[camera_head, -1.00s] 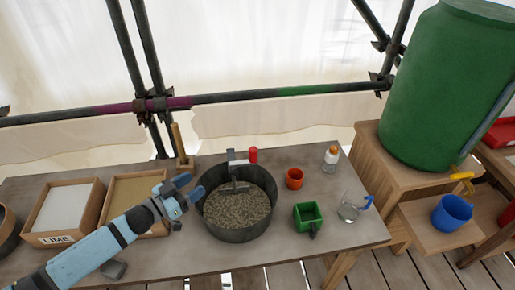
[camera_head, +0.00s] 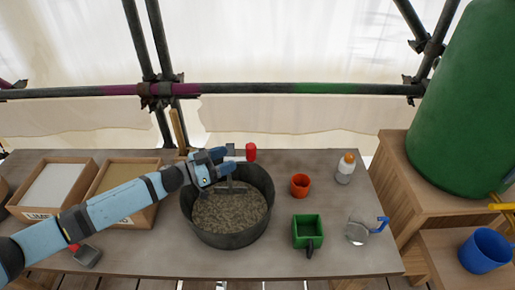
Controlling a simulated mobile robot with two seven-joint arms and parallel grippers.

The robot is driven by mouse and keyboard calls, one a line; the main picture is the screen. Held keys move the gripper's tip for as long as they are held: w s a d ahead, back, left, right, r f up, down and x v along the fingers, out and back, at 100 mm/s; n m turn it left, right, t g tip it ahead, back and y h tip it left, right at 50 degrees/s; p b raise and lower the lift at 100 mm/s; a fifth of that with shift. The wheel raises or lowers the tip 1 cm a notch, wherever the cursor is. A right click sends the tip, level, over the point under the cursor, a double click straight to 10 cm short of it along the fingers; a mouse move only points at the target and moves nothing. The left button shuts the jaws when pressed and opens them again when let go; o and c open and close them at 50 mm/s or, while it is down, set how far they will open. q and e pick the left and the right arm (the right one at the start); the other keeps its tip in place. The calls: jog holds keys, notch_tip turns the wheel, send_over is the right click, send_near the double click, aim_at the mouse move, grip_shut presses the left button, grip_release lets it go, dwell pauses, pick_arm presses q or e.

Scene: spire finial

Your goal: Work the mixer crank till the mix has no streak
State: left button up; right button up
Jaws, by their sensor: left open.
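The dark round mixing tub (camera_head: 228,241) stands on the grey table and holds a grey-brown, grainy mix (camera_head: 230,210). The mixer crank has a red knob (camera_head: 250,152) at the end of a pale arm above the tub's far rim, with a grey paddle shaft going down into the mix. My left gripper (camera_head: 231,160) is open over the tub's far left rim, its fingers close to the crank arm just left of the red knob. I cannot tell whether they touch it. The gripper hides part of the crank. My right gripper is not in view.
Two wooden boxes (camera_head: 96,215) are at left, partly behind my arm. A green barrel (camera_head: 462,110) and blue mug (camera_head: 484,250) are at right.

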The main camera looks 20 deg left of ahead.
pick_arm(q)
jog(key=x, duration=1)
jog(key=shift+w+d+p, duration=0.2)
jog(key=shift+d+p, duration=0.05)
jog(key=shift+p, duration=0.15)
grip_shut()
